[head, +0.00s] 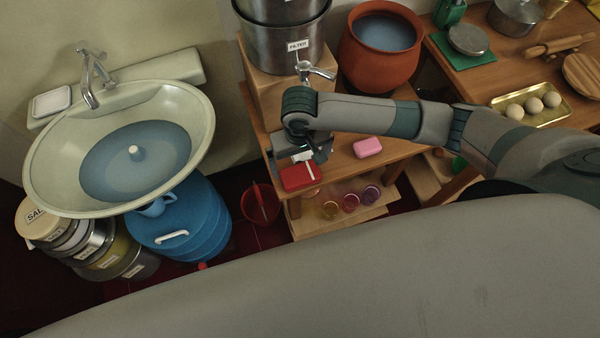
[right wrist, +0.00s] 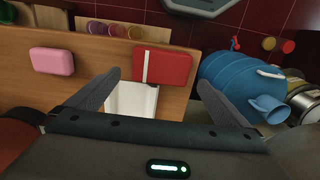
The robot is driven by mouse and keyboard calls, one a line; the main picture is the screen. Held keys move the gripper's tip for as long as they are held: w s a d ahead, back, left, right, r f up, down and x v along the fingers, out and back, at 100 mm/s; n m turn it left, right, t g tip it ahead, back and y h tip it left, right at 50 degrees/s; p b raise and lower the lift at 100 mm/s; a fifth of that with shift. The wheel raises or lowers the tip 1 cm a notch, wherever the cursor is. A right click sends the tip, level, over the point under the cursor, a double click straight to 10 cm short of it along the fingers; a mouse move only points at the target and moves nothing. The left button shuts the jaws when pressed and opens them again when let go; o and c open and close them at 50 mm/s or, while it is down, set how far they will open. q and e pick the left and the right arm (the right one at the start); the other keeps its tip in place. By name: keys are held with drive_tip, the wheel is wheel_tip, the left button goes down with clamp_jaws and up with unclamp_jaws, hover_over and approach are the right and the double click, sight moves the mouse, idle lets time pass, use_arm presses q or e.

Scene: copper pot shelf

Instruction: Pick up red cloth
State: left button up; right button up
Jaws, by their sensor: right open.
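The red cloth (head: 298,178) is a folded red block with a white stripe, lying at the front edge of a wooden shelf. In the right wrist view the red cloth (right wrist: 172,67) lies just beyond the fingertips, roughly between them. My right gripper (head: 304,156) is above the shelf, right behind the cloth in the head view. In the right wrist view my right gripper (right wrist: 158,80) has its two fingers wide apart with nothing held. Whether a finger touches the cloth I cannot tell. My left gripper is not in view.
A pink block (head: 368,147) lies on the same shelf, right of the cloth. A white item (right wrist: 130,100) is between the fingers, nearer the palm. Several jars (head: 350,203) stand on a lower board. A metal filter (head: 285,45) and clay pot (head: 381,48) stand behind. A blue barrel (head: 180,222) is left.

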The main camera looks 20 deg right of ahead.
sight(299, 170)
drive_tip(key=shift+f, duration=0.15)
drive_tip(key=shift+f+p, duration=0.3)
drive_tip(key=shift+f, duration=0.25)
drive_tip(key=shift+w+a+f+p, duration=0.15)
drive_tip(key=shift+f+p, duration=0.35)
drive_tip(key=shift+f, duration=1.55)
drive_tip(key=c, duration=0.9)
drive_tip(key=shift+r, duration=0.2)
drive_tip(key=shift+c, duration=0.2)
